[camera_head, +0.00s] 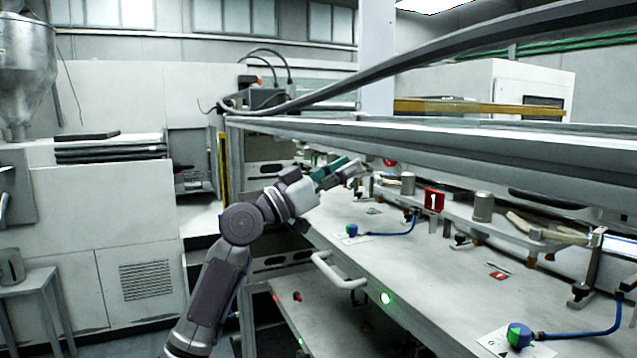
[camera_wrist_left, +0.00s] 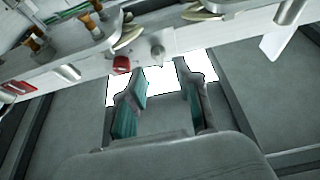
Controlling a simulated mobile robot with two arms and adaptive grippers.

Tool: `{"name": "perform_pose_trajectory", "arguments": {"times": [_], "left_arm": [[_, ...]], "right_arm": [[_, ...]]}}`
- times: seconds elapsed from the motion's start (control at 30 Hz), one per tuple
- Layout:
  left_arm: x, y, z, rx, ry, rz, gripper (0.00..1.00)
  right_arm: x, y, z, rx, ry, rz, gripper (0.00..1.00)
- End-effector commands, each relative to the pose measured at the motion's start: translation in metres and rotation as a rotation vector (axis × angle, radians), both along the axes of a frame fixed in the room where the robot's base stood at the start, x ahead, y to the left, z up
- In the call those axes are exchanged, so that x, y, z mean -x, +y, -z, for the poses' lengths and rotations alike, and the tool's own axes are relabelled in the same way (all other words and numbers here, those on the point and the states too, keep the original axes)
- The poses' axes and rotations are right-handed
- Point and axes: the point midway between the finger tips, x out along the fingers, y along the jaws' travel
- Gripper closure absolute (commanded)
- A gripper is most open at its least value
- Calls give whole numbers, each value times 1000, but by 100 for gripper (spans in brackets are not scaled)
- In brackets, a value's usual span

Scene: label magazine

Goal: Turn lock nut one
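My left gripper (camera_head: 350,168) reaches in from the left over the far end of the grey bench, near a metal rail with fittings. In the left wrist view its two teal-sided fingers (camera_wrist_left: 160,80) are apart with nothing between them. A small grey round knob (camera_wrist_left: 157,52) sits on the rail just beyond the fingertips, roughly in line with the gap; it may be the lock nut, but no label shows on it. A red part (camera_wrist_left: 122,64) is beside it on the left. The gripper looks apart from the knob. My right gripper is not in view.
The bench top (camera_head: 400,270) is mostly clear. A red sign (camera_head: 434,200) and metal cylinders (camera_head: 483,207) stand along the rail. A blue-green knob (camera_head: 519,335) with a blue hose is at front right. A long grey beam (camera_head: 430,140) crosses above the bench.

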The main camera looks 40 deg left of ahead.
Motion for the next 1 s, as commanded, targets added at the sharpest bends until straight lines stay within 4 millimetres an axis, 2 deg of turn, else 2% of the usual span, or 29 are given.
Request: {"name": "perform_pose_trajectory", "arguments": {"times": [0.2, 0.4, 0.57, 1.0], "left_arm": [[38, 22, 20, -2, 2, -3, 67], [59, 34, 29, -1, 1, -1, 67], [65, 37, 31, -1, 0, 0, 67], [64, 37, 31, -1, 0, 0, 67]], "right_arm": [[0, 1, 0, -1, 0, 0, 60], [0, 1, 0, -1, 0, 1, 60], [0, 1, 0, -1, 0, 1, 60], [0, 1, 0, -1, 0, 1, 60]]}}
